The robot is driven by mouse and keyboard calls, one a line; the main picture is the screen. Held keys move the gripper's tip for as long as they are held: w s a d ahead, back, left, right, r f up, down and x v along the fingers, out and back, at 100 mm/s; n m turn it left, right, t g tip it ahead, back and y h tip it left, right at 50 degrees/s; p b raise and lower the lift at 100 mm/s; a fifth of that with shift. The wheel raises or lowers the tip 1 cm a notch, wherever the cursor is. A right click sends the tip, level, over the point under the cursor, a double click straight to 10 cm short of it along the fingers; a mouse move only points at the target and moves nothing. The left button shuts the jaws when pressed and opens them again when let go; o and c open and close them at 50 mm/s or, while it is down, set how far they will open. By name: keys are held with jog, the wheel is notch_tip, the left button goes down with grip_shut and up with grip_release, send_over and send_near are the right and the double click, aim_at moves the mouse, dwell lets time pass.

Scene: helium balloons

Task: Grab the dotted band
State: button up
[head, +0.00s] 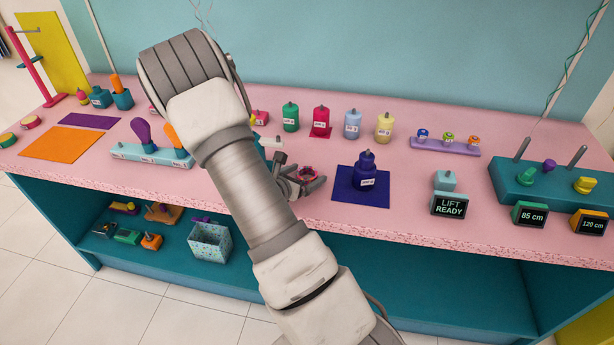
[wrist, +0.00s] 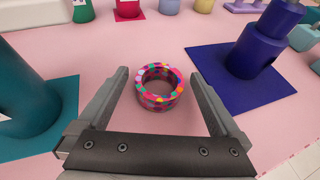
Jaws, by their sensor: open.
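The dotted band (wrist: 159,103) is a pink ring with multicoloured dots, lying on the pink counter (wrist: 135,57). In the wrist view it sits between the two fingers of my gripper (wrist: 163,82), with pink counter showing on both sides of it. My gripper is open and no contact with the band shows. In the head view the band (head: 307,173) appears beside my gripper (head: 303,184), low over the counter, partly hidden by the fingers.
A dark blue bottle (head: 364,170) on a navy mat (head: 345,192) stands close on the right. In the wrist view a teal cylinder (wrist: 22,98) on a teal mat (wrist: 65,120) stands on the left. Several small bottles line the back. The counter's front edge is near.

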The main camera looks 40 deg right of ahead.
jog(key=shift+w+d+f, duration=0.15)
jog(key=shift+d+f, duration=0.05)
jog(key=shift+d, duration=0.15)
jog(key=shift+c, duration=0.2)
jog(key=c, duration=1.3)
jog(key=shift+o, duration=0.2)
jog(key=shift+r, duration=0.15)
